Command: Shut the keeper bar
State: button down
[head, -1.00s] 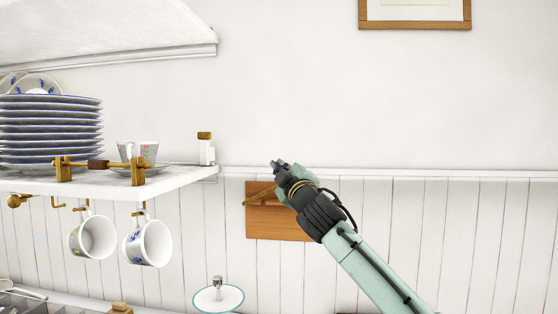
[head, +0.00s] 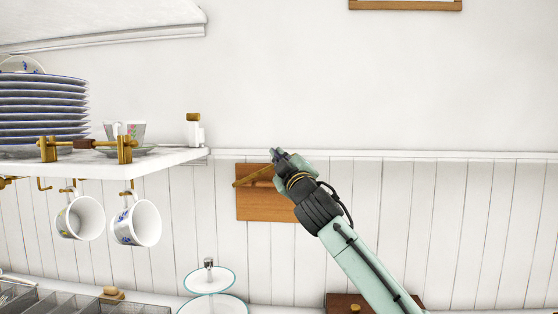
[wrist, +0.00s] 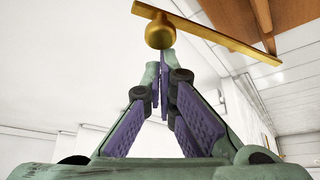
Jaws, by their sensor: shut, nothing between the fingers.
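A slim brass bar (head: 253,177), which I take as the keeper bar, crosses a wooden board (head: 262,207) on the far wall. It slants, its left end lower. In the wrist view the bar (wrist: 225,42) runs across the top, with a round brass knob (wrist: 160,33) near one end. My gripper (head: 277,153) is at the board's upper right and hides the bar's right end. In the wrist view its fingers (wrist: 160,75) are shut and empty, tips just below the knob. I cannot tell whether they touch it.
A tiered stand (head: 209,280) is below.

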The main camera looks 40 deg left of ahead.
notch_tip(320, 180, down, 7)
jog(key=w+d+m+t+b, duration=0.1)
jog(key=d+m+b, duration=0.1)
jog(key=b, duration=0.3)
jog(key=shift+w+d, duration=0.2)
dwell(0.5)
jog(key=shift+r, duration=0.1)
jog(key=s+d+f+b, duration=0.1)
jog(key=s+d, duration=0.4)
jog(key=s, duration=0.2)
jog(key=shift+s+d+b, duration=0.15)
jog(key=shift+s+b, duration=0.15)
jog(key=shift+s, duration=0.1)
jog(key=shift+f, duration=0.15)
